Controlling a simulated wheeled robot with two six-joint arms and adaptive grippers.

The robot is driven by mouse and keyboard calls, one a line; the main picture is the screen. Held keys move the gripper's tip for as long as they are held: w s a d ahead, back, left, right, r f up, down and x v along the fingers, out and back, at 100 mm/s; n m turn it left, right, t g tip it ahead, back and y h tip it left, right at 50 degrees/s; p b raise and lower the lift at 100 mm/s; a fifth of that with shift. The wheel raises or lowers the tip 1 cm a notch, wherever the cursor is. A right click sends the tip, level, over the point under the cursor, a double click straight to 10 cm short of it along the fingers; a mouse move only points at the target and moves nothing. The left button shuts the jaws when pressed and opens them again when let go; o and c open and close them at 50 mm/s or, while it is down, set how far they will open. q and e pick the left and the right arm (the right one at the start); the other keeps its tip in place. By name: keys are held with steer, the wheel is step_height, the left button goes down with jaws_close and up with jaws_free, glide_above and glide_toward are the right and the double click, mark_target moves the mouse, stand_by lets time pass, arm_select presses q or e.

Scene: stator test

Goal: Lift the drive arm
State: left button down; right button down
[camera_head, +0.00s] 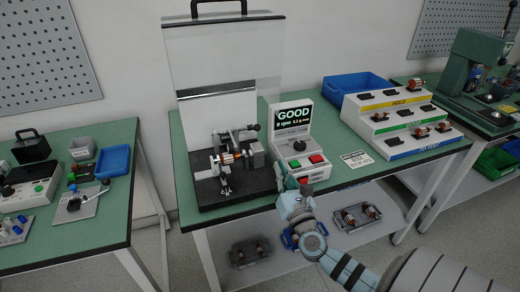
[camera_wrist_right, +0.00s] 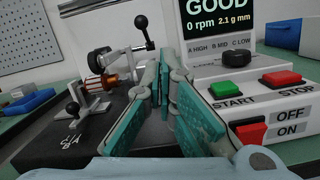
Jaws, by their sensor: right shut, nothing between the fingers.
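The test rig (camera_head: 238,185) stands on the middle bench with a copper-wound rotor (camera_head: 228,158) mounted across it. What looks like the drive arm (camera_head: 252,140) is at the rig's rear right, with a black ball knob; in the right wrist view its knob (camera_wrist_right: 142,22) stands up behind the rotor (camera_wrist_right: 104,82). My left gripper is out of view.
The control box (camera_head: 291,142) reads GOOD, 0 rpm, with green START (camera_wrist_right: 227,89) and red STOP (camera_wrist_right: 283,78) buttons close right of my fingers. A clear raised guard (camera_head: 228,60) stands behind the rig. A stepped rack (camera_head: 400,125) and blue bin (camera_head: 352,88) are right.

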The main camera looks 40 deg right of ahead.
mark_target(261, 151)
steer(key=n, duration=0.1)
steer(key=w+n+y, duration=0.1)
steer(key=n, duration=0.1)
steer(key=n+y, duration=0.1)
steer(key=shift+w+a+r+n+t, duration=0.1)
steer(key=shift+w+a+n+t, duration=0.2)
steer(key=shift+t, duration=0.1)
steer(key=x, duration=0.9)
steer(key=shift+w+b, duration=0.3)
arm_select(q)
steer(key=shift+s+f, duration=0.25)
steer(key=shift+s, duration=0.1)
